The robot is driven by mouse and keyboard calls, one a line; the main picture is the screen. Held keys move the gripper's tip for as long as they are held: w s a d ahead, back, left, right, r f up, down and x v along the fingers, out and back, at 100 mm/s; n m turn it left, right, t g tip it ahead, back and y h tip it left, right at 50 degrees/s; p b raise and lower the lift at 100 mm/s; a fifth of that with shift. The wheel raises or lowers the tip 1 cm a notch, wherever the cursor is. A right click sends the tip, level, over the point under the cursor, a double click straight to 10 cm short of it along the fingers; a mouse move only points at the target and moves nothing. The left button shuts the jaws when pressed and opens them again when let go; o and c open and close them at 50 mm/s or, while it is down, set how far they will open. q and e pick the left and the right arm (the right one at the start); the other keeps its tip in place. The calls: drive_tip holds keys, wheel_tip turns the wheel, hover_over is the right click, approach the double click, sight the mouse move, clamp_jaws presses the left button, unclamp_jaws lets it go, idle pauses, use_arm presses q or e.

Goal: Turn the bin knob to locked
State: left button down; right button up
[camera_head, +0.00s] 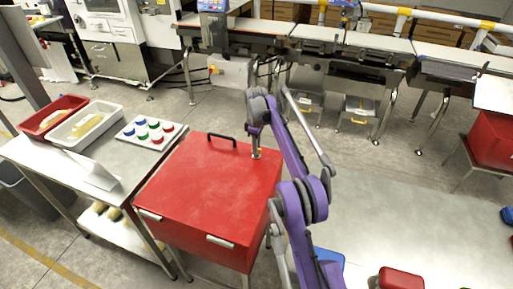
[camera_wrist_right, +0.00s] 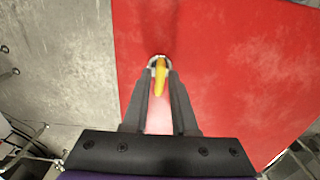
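The red bin (camera_head: 205,185) stands left of centre with its lid closed. Its small yellow knob (camera_wrist_right: 160,78), with a pale silver ring around its far end, sits near a lid edge in the right wrist view. The knob's long axis points along my fingers. My right gripper (camera_head: 256,153) reaches down to the lid's back right corner and largely hides the knob in the head view. In the wrist view the fingers of my right gripper (camera_wrist_right: 161,77) are close on both sides of the knob; contact is not clear. My left gripper is not in view.
A black handle (camera_head: 222,138) stands up from the bin lid, left of my right gripper. A metal table (camera_head: 75,165) with trays and a rack of coloured caps (camera_head: 150,131) adjoins the bin on the left. The conveyor (camera_head: 330,58) runs behind.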

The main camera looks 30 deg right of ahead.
clamp_jaws()
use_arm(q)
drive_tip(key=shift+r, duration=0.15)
use_arm(e)
drive_tip(key=shift+m, duration=0.3)
drive_tip(key=m+p, duration=0.1)
drive_tip(key=m, duration=0.1)
drive_tip(key=shift+m, duration=0.3)
drive_tip(key=m+p, duration=0.1)
drive_tip(key=m, duration=0.3)
drive_tip(key=m+p, duration=0.1)
drive_tip(key=m, duration=0.4)
drive_tip(key=shift+m, duration=0.4)
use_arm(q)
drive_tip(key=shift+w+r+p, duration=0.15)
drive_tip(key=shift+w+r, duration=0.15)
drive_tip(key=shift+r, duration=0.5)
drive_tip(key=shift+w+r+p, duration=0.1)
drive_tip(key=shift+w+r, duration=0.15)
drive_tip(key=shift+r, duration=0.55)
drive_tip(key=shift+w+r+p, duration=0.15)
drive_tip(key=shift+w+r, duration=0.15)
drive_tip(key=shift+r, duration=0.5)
use_arm(e)
drive_tip(key=shift+m, duration=2.5)
